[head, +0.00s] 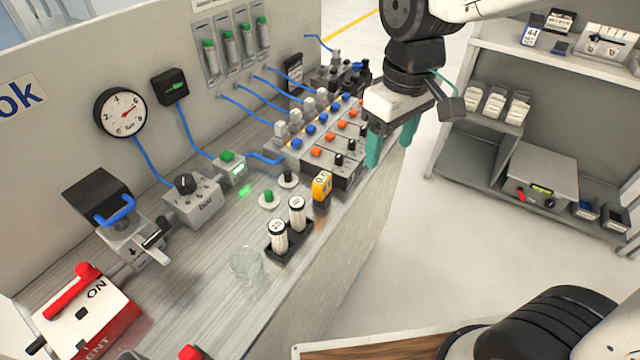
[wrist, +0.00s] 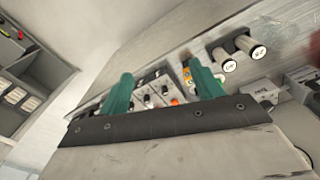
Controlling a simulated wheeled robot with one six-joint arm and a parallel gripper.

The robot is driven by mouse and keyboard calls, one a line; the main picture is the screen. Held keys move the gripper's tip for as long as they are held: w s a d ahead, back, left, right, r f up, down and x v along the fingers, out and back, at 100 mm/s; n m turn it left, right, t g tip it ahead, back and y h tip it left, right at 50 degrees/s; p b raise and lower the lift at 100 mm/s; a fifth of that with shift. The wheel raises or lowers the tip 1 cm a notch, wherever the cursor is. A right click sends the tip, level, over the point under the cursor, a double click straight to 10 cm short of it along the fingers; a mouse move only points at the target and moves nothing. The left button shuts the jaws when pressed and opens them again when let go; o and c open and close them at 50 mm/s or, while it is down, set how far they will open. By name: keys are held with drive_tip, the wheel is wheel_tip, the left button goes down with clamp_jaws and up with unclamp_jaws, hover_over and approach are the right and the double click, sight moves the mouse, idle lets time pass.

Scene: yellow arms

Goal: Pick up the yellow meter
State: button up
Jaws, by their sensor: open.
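The yellow meter (head: 322,186) is a small upright yellow block with a dark-and-white display on top. It stands on the bench near its front edge, to the right of two white cylinders. In the wrist view a bit of yellow (wrist: 187,74) shows beside a green finger, largely hidden by it. My gripper (head: 390,150) has two green fingers pointing down, apart and with nothing between them. It is above and to the right of the meter, near the bench's front edge. In the wrist view my gripper (wrist: 165,92) frames part of the valve block.
Two white cylinders (head: 288,222) stand in a black holder left of the meter. A valve block (head: 320,140) with coloured knobs lies behind it. A clear glass (head: 246,266) stands nearer on the bench (head: 215,290). A shelf unit (head: 490,145) stands right, across open floor.

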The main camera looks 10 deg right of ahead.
sight(322, 177)
drive_tip(key=w+a+f+n, duration=0.1)
drive_tip(key=a+f, duration=0.1)
drive_tip(key=a, duration=0.1)
drive_tip(key=w+a+f+n, duration=0.1)
drive_tip(key=w+a+f, duration=0.1)
drive_tip(key=a, duration=0.1)
drive_tip(key=w+a+f+n, duration=0.1)
drive_tip(key=w+a+f, duration=0.1)
drive_tip(key=a+f, duration=0.1)
drive_tip(key=shift+w+a+n+g, duration=0.1)
drive_tip(key=shift+a+n+g, duration=0.2)
drive_tip(key=shift+a+n, duration=0.15)
drive_tip(key=f, duration=0.7)
drive_tip(key=shift+w+a+f, duration=0.1)
drive_tip(key=shift+a+f, duration=0.15)
drive_tip(key=shift+f, duration=0.15)
drive_tip(key=c, duration=1.1)
